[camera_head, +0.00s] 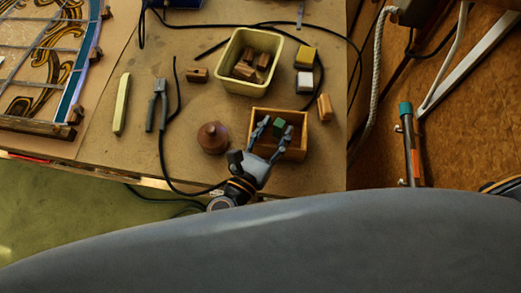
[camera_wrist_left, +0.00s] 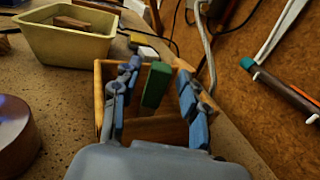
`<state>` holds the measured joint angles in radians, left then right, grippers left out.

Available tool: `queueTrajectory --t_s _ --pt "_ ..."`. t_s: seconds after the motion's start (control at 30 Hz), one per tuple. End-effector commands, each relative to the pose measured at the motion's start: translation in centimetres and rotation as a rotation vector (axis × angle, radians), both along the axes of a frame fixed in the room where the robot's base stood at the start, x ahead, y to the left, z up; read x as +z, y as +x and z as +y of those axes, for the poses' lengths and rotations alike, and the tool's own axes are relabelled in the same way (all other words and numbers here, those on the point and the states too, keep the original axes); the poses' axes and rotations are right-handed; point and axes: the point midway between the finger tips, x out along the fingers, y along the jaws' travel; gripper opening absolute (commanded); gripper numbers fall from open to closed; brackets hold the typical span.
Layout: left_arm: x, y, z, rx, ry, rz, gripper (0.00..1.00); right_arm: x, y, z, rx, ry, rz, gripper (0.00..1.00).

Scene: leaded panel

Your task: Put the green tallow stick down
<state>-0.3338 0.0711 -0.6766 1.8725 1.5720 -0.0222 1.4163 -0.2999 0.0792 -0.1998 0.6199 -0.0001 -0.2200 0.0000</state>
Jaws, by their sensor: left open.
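The green tallow stick (camera_head: 279,126) is a short, dark green block in or just above a small open wooden box (camera_head: 293,153). In the left wrist view the green stick (camera_wrist_left: 156,86) stands roughly upright, slightly tilted, between my fingers. My left gripper (camera_head: 270,130) reaches over the box. Its blue-grey fingers (camera_wrist_left: 158,82) are open, with a gap visible on each side of the stick. The stick's lower end is hard to make out, so I cannot tell what it rests on. My right gripper is not in view.
A cream tub (camera_head: 225,76) with wooden blocks stands behind the box. A brown turned wooden piece (camera_head: 212,138) is to its left. Pliers (camera_head: 157,105), a pale yellow stick (camera_head: 122,104) and the leaded panel (camera_head: 40,60) lie farther left. Loose blocks (camera_head: 304,82) and black cables are nearby.

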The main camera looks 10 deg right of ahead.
Motion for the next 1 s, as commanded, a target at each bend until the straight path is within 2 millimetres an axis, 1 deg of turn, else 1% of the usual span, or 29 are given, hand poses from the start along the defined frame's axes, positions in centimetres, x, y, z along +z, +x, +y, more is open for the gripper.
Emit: queueTrajectory --t_s 0.03,0.2,0.4,0.6,1.0 --pt "-0.5 -1.1 0.8 -0.001 0.002 0.002 0.44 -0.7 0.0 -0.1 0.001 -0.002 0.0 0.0" --pt "-0.7 -4.0 3.3 -0.001 0.002 0.002 0.44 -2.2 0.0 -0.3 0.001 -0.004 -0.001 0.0" --pt "-0.4 -6.4 5.3 -0.001 0.0 0.0 0.44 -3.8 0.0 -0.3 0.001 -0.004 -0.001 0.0" --pt "-0.1 -7.3 6.0 -0.001 -0.001 -0.001 0.44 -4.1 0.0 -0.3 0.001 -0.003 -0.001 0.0" --pt "0.0 -7.3 6.0 0.0 -0.001 -0.001 0.44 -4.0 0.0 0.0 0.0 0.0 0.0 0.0"
